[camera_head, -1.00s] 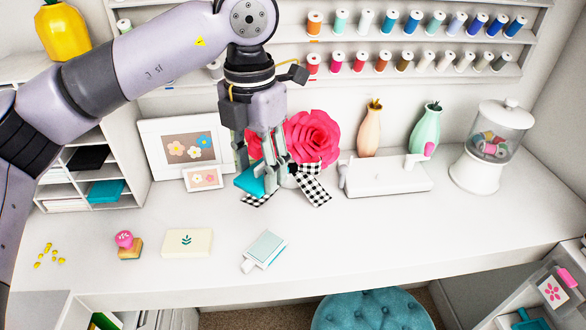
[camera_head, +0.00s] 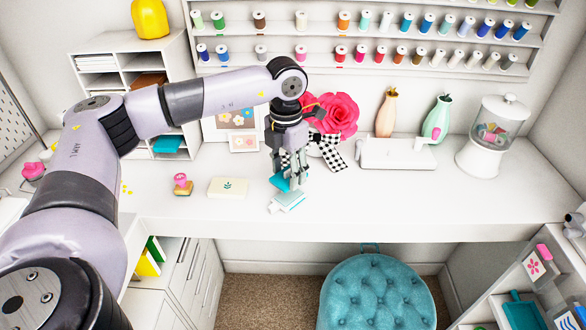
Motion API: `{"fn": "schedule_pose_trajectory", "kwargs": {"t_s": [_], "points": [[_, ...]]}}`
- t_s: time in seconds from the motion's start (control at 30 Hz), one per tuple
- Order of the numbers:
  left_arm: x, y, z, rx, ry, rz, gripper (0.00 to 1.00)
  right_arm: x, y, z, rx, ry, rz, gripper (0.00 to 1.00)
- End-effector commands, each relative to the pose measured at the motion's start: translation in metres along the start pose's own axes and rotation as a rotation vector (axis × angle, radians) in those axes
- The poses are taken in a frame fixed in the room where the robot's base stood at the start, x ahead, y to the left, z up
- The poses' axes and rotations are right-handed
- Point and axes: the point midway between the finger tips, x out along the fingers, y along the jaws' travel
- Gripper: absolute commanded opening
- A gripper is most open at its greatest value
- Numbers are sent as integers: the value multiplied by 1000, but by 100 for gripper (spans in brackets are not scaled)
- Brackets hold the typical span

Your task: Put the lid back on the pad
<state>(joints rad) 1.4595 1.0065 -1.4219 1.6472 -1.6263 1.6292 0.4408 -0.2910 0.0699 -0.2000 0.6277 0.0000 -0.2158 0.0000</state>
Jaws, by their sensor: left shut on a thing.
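My left gripper (camera_head: 290,178) reaches down over the desk and is shut on a teal lid (camera_head: 279,183), held tilted. The ink pad (camera_head: 289,201), a small pale block with a light teal top, lies on the desk just below and in front of the lid. The lid overlaps the pad's back edge in the picture; I cannot tell whether they touch. My right gripper is out of view.
A cream box (camera_head: 228,188) and a pink-topped stamp (camera_head: 182,185) sit left of the pad. Behind the gripper are a pink paper flower (camera_head: 336,113) with a checked ribbon and small frames (camera_head: 243,143). The desk (camera_head: 420,215) is clear at front right. A teal stool (camera_head: 378,295) stands below.

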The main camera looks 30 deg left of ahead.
Motion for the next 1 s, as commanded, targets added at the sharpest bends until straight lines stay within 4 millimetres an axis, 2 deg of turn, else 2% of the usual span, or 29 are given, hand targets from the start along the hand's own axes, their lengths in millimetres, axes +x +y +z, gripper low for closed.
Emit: {"fn": "schedule_pose_trajectory", "kwargs": {"t_s": [0.17, 0.43, 0.7, 1.0], "points": [[1, -1, 0, 1, 1, 0, 30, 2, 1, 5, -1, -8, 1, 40], [18, -1, 0, 1, 2, 0, 30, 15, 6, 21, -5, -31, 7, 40], [43, -1, 0, 1, 1, 1, 30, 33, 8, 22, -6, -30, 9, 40], [50, -1, 0, 1, 0, 1, 30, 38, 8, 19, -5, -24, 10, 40]]}}
